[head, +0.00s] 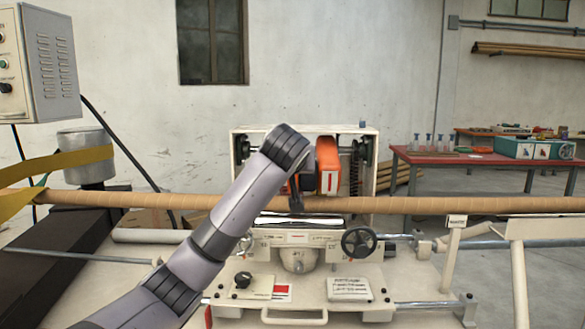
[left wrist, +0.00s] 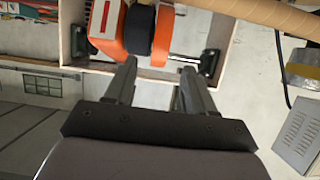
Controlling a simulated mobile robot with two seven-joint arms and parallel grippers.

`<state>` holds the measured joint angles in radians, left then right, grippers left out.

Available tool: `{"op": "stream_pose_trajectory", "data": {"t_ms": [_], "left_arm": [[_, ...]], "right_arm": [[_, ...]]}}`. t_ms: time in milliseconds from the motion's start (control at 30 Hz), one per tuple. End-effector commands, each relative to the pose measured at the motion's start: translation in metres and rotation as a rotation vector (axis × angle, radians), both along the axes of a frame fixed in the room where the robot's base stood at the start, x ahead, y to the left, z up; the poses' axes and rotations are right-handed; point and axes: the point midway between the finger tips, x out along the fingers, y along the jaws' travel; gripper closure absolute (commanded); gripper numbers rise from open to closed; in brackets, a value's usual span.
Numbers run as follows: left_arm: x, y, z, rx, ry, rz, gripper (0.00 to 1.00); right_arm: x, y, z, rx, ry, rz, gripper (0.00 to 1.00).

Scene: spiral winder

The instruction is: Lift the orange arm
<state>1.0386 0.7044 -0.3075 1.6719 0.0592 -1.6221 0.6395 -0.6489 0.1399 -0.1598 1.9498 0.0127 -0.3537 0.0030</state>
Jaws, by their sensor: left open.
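The orange arm (head: 328,167) is a thick orange block with a white and red label. It sits inside the open cream housing of the winder, above the brown tube. My left arm reaches in from the left, and my left gripper (head: 295,196) is just left of the orange arm, partly hidden by my own wrist. In the left wrist view the left gripper (left wrist: 159,68) is open and empty. The orange arm (left wrist: 106,28), with a black band and a narrower orange part (left wrist: 162,36) beside it, lies beyond the fingertips. I cannot tell whether they touch it. My right gripper is not in view.
The long brown tube (head: 430,205) runs across the machine in front of the housing (head: 243,160). A handwheel (head: 359,242) and a carriage with a front handle (head: 294,318) are below. A grey control box (head: 50,65) hangs at left. A red table (head: 480,158) stands at back right.

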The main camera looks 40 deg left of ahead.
Motion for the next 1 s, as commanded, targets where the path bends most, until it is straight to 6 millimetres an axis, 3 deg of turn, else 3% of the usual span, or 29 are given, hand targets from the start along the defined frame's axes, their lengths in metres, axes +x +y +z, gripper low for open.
{"op": "stream_pose_trajectory", "data": {"t_ms": [600, 1000], "left_arm": [[0.043, 0.04, -0.02, -0.003, -0.001, 0.008, 0.46], [0.048, 0.044, -0.024, -0.003, -0.004, 0.007, 0.46]], "right_arm": [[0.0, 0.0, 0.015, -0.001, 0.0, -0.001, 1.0], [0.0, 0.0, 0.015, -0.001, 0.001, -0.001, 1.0]]}}
